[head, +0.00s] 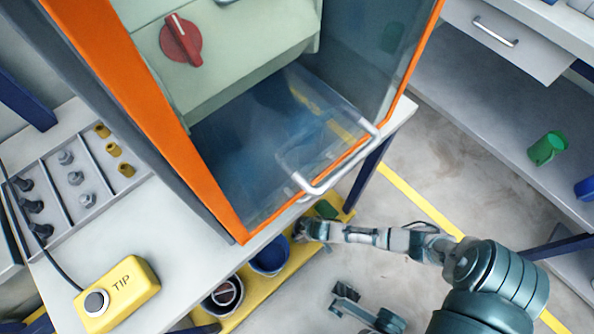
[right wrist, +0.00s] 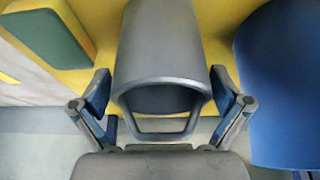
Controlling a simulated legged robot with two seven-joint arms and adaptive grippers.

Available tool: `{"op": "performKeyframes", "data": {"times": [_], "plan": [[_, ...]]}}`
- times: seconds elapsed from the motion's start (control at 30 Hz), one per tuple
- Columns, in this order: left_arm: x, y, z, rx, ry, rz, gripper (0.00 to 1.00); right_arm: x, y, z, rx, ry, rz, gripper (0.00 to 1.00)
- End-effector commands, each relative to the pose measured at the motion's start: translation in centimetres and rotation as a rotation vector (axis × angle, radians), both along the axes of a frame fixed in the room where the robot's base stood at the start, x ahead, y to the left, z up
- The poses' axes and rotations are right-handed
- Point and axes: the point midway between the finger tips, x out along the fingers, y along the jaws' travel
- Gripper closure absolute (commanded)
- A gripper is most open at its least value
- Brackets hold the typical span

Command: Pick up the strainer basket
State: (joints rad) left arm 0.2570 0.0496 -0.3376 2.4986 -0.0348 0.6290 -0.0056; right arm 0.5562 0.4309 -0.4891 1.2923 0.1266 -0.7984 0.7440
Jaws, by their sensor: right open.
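A grey, hollow, rounded piece with an open rim (right wrist: 160,45), which looks like the strainer basket, stands between the fingers of my right gripper (right wrist: 160,91) in the right wrist view. The fingers are open, one on each side of it, with a small gap visible on both sides. In the head view my right gripper (head: 304,229) is low beside the yellow shelf (head: 291,268), under the glass-doored cabinet, and hides most of the piece. A dark jointed part at the bottom of the head view seems to be my left gripper (head: 345,294); its jaw state is unclear.
A blue bucket (head: 270,258) is close beside my right gripper, also in the right wrist view (right wrist: 285,80). The cabinet door handle (head: 335,170) and table edge overhang nearby.

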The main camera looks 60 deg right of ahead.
Motion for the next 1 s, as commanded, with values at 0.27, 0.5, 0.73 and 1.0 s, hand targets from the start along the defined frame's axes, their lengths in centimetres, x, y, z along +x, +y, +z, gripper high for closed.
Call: {"op": "performKeyframes", "data": {"times": [0.27,0.5,0.73,1.0], "plan": [[-0.1,0.0,0.3,-0.001,-0.009,0.0,0.68,0.3,0.0,0.2,0.0,-0.005,-0.001,0.05],[0.4,-0.1,0.0,0.001,0.0,0.0,0.68,0.3,0.0,0.1,0.0,-0.004,-0.001,0.52],[0.4,-0.1,0.1,0.0,-0.002,0.0,0.68,0.3,0.0,0.1,0.001,-0.003,-0.001,0.52],[-0.4,0.2,0.4,0.0,0.026,0.002,0.68,0.6,0.0,2.3,0.003,-0.012,-0.002,0.52]]}}
